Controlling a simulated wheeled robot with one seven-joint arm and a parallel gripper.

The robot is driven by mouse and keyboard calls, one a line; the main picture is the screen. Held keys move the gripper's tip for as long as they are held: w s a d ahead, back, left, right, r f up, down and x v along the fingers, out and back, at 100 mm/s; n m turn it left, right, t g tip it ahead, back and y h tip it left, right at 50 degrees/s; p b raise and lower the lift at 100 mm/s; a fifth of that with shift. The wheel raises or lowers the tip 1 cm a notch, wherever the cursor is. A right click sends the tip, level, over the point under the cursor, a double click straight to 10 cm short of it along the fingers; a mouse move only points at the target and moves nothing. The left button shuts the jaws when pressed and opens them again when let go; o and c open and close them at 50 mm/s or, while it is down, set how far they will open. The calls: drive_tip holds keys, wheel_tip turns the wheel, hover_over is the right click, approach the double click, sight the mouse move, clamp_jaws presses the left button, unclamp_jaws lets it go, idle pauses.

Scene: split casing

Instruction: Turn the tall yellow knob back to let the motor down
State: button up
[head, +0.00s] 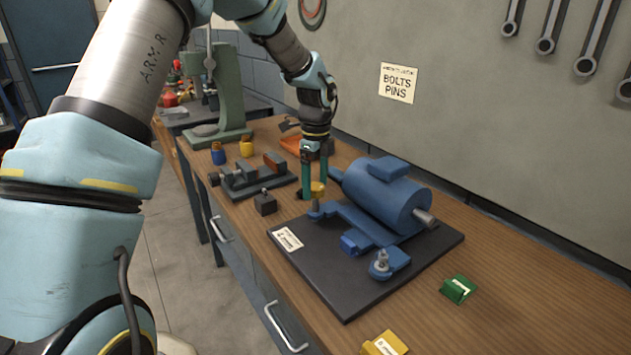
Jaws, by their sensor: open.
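The tall yellow knob (317,188) stands on a grey stem at the left end of the blue motor's base, on a dark plate (340,297). The blue motor (390,192) is a cylinder lying beside it, with a grey shaft end at right. My gripper (313,186) points down at the knob with its two teal fingers apart. One finger is to the left of the knob and the other is behind its right side. I cannot tell whether either finger touches it. The lower fingers are partly hidden by the knob.
A grey vise (252,178) and a small dark block (265,203) stand left of the plate. Blue (218,155) and yellow (246,148) cups are behind. Green (458,289) and yellow (384,344) blocks lie in front. The bench's right side is mostly clear; a wall runs behind.

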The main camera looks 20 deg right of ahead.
drive_tip(key=c, duration=1.4)
drive_tip(key=shift+o, duration=0.2)
drive_tip(key=shift+n, duration=0.3)
drive_tip(key=n+b, duration=0.1)
drive_tip(key=n, duration=0.3)
drive_tip(key=n+b, duration=0.1)
drive_tip(key=n, duration=0.4)
drive_tip(key=shift+n, duration=0.4)
drive_tip(key=o, duration=1.4)
drive_tip(key=shift+c, duration=0.2)
